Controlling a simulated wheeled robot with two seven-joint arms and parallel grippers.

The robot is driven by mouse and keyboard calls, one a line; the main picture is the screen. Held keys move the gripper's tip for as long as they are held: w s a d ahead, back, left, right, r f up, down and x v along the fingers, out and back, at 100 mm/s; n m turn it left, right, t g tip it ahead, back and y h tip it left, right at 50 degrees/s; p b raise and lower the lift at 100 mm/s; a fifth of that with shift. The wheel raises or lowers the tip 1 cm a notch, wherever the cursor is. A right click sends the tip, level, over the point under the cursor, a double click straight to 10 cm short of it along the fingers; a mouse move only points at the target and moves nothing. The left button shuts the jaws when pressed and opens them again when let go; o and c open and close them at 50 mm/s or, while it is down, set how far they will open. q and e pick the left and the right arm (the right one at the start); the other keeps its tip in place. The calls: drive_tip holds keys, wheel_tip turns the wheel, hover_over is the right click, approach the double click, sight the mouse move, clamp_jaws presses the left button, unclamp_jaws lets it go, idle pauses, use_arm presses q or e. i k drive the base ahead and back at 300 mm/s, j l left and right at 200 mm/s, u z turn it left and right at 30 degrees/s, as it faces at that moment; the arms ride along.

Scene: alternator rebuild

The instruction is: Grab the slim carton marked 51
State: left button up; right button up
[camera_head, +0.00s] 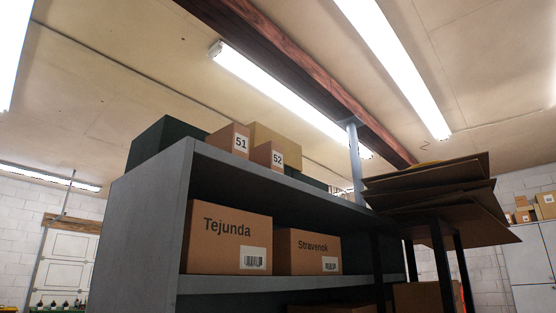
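The slim brown carton marked 51 (229,137) stands on top of the grey shelving unit (150,205), near its front left edge. Its white label faces me, and the shelf's top edge hides its base. A similar carton marked 52 (268,154) stands just to its right. A dark green box (168,136) is to its left, and a larger tan box (272,132) is behind. Neither of my grippers shows in the head view.
Boxes labelled Tejunda (228,238) and Strævenok (308,252) sit on the shelf below the top. Flat cardboard sheets (440,190) lie on a dark frame at right, jutting out. A grey post (354,160) rises behind the shelving. A wooden beam crosses the ceiling.

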sight(234, 138)
drive_tip(key=l+u, duration=0.45)
drive_tip(key=l, duration=0.15)
drive_tip(key=l+u, duration=0.5)
drive_tip(key=k+l+u, duration=0.2)
drive_tip(key=l+u, duration=0.25)
drive_tip(key=l, duration=0.15)
